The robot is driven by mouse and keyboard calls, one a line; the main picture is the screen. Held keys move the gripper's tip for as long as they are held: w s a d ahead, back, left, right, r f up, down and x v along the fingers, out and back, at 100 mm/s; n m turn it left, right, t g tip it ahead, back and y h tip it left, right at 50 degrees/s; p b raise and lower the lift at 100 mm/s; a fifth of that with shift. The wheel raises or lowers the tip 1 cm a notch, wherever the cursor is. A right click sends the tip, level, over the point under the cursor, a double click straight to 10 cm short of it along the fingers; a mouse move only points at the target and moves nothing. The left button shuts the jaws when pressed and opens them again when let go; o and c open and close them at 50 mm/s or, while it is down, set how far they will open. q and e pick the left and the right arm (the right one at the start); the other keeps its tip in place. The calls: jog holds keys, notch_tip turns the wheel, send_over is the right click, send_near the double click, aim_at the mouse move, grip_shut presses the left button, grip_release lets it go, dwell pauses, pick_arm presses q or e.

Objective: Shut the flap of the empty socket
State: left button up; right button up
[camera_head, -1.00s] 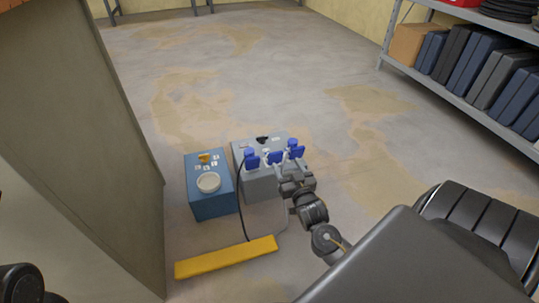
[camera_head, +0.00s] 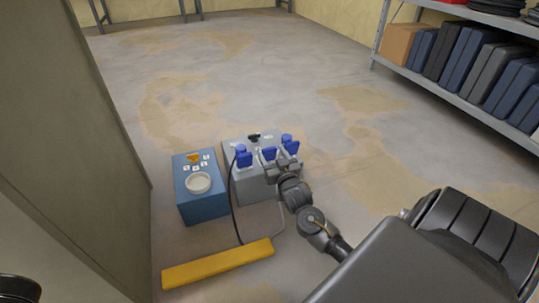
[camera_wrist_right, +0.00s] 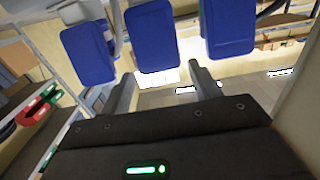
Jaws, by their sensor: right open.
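A grey socket box (camera_head: 251,186) stands on the floor with three blue flaps along its top front edge: left (camera_head: 243,157), middle (camera_head: 269,153) and right (camera_head: 290,146). The flaps look raised. The wrist view shows the left (camera_wrist_right: 88,52), middle (camera_wrist_right: 152,36) and right (camera_wrist_right: 230,28) flaps close up. My right gripper (camera_head: 277,166) is at the box front, just below the middle flap. It is open and empty; in the wrist view its fingers (camera_wrist_right: 164,84) straddle the space below the middle flap. Contact cannot be told. The sockets are mostly hidden, so I cannot tell which is empty. My left gripper is out of view.
A blue box (camera_head: 203,208) with a round white cap (camera_head: 198,183) stands just left. A yellow bar (camera_head: 218,264) lies in front. A black cable (camera_head: 233,205) runs down the grey box's left side. A tall panel (camera_head: 95,120) bounds the left; floor behind is clear.

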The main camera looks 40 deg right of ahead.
aim_at(270, 150)
jog(key=b+x, duration=0.1)
jog(key=x, duration=0.1)
jog(key=shift+w+d+f, duration=0.15)
jog(key=shift+w, duration=0.15)
jog(key=shift+w+d+b, duration=0.2)
jog(key=shift+w+b, duration=0.1)
jog(key=shift+w, duration=0.3)
jog(key=shift+c, duration=0.4)
